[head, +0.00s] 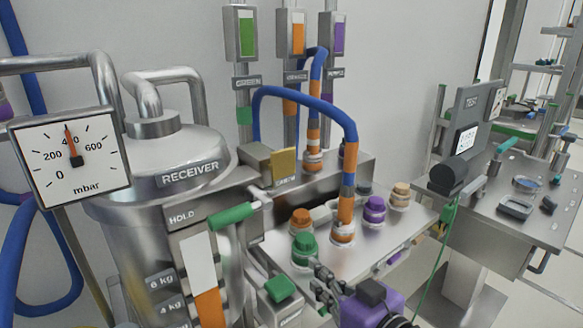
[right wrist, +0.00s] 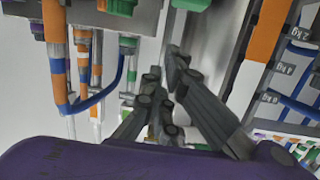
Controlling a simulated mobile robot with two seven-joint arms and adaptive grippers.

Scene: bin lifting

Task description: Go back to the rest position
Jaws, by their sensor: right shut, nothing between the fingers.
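My right gripper (head: 324,282) is at the bottom middle of the head view, with dark fingers and a purple body behind them. It is in front of the steel bench (head: 380,246) that carries coloured caps. In the right wrist view, the fingers (right wrist: 165,76) are together and nothing shows between them. A green-topped part (head: 280,289) is just left of the fingers in the head view; I cannot tell how far apart they are in depth. My left gripper is not in view.
The steel receiver vessel (head: 160,168) with a pressure gauge (head: 70,158) stands at left. A blue and orange hose (head: 306,103) arches over to the bench. Orange, green, purple and tan caps stand on the bench. A second bench (head: 480,215) is at right.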

